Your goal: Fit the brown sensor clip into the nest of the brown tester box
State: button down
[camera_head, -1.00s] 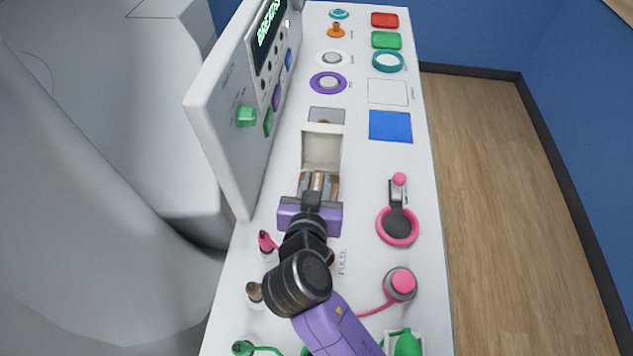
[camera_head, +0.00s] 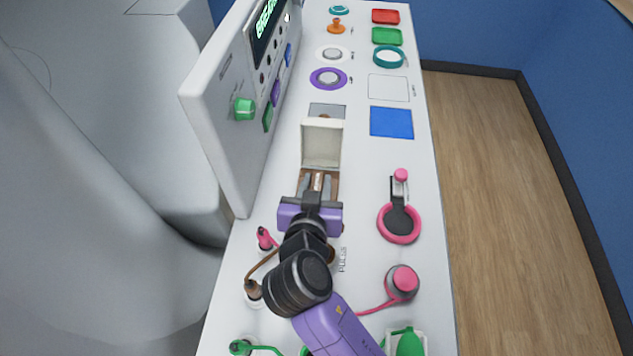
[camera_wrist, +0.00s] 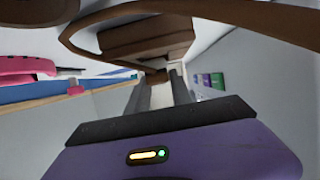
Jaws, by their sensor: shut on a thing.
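The brown tester box (camera_head: 332,188) stands on the white bench with its pale lid (camera_head: 321,148) raised, in the head view. My gripper (camera_head: 318,182) is over the box and shut on the brown sensor clip (camera_head: 317,180), which shows as a small brown piece between the fingers. In the wrist view, a large brown body (camera_wrist: 145,38) lies just beyond the fingertips and a brown cable (camera_wrist: 210,8) arches across the top. The fingers and hand hide most of the nest, so I cannot tell whether the clip is seated.
A white upright panel (camera_head: 225,125) with a display stands left of the box. A pink ring tool (camera_head: 399,225), a blue pad (camera_head: 391,122) and a pink-capped knob (camera_head: 403,281) lie to the right. A brown plug (camera_head: 254,292) with its cable is near my arm.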

jog(key=shift+f+b, duration=0.45)
jog(key=shift+f, duration=0.15)
jog(key=c, duration=1.1)
grip_release()
jog(key=shift+o, duration=0.2)
